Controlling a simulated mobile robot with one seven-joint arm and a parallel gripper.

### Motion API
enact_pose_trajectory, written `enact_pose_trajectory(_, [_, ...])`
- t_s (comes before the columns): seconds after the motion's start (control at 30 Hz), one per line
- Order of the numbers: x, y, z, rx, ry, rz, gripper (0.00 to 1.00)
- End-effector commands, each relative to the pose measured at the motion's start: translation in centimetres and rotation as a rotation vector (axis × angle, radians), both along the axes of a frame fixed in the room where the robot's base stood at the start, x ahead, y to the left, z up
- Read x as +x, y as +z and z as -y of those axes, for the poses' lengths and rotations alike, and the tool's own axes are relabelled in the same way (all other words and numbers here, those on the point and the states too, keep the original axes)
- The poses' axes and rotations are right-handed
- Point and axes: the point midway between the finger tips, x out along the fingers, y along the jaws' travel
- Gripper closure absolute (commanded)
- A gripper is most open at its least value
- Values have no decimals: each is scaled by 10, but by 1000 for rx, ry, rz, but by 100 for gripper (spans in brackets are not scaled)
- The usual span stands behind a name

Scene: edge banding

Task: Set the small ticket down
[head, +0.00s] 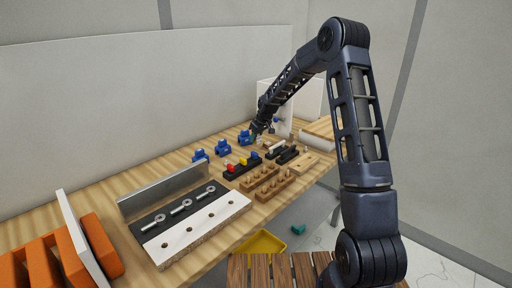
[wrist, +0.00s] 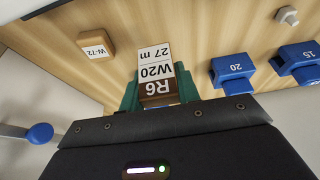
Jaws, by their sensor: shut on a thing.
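The small ticket (wrist: 154,56) shows in the wrist view as a small block with a white label reading "R6", "W20" and "27 m", with a dark brown band. My gripper (wrist: 158,88) is shut on it, with a green finger at each side. The ticket is over or near the wooden bench top; I cannot tell if it touches. In the head view my gripper (head: 257,134) is at the far part of the bench, near a blue holder (head: 244,138). The ticket cannot be made out there.
In the wrist view, a wooden block marked "W-72" (wrist: 97,43) lies left, and blue holders marked "20" (wrist: 232,70) and "15" (wrist: 297,58) stand right. Bare bench lies between. Pegged wooden racks (head: 268,186) and a white board (head: 200,232) are nearer in the head view.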

Motion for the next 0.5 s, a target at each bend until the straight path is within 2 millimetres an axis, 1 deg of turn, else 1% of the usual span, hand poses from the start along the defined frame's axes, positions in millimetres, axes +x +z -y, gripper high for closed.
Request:
enact_pose_trajectory(0.03, [0, -6, 0, 0, 0, -1, 89])
enact_pose_trajectory(0.27, [0, -17, 0, 0, 1, 0, 89])
enact_pose_trajectory(0.5, [0, -48, -1, 0, 1, 0, 89])
